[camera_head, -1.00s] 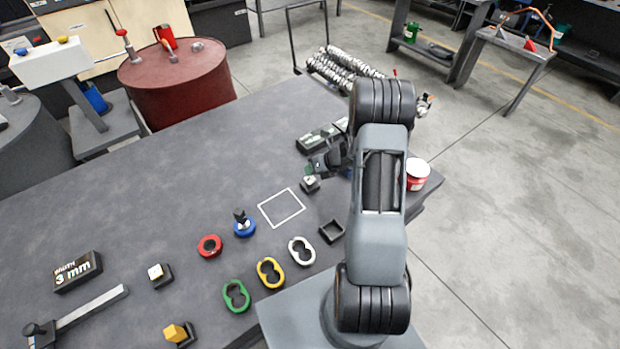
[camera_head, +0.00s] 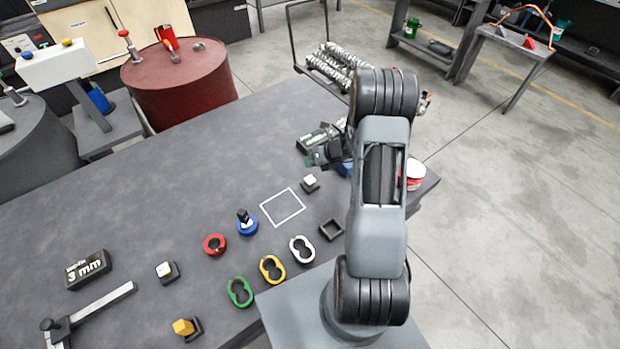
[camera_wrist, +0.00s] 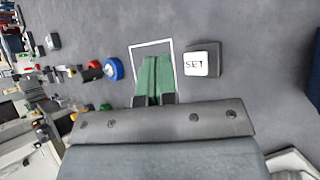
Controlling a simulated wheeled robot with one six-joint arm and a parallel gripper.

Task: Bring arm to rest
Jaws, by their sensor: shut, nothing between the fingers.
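My gripper (camera_wrist: 153,82) is shut and empty, its green fingers pressed together in the wrist view. In the head view, my gripper (camera_head: 318,157) hangs above the far right part of the dark workbench (camera_head: 190,190), beyond my arm's column. A small black block with a white top (camera_head: 310,182) stands on the bench just below it. The wrist view shows this block's top reads "SET" (camera_wrist: 196,63), to the right of the fingers. Nothing shows in contact with the fingers.
Green (camera_head: 240,292), yellow (camera_head: 271,269) and white (camera_head: 302,249) rings line the near edge. A red-and-white tin (camera_head: 414,174) stands at the right edge, partly behind my arm. A red barrel (camera_head: 180,85) stands behind.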

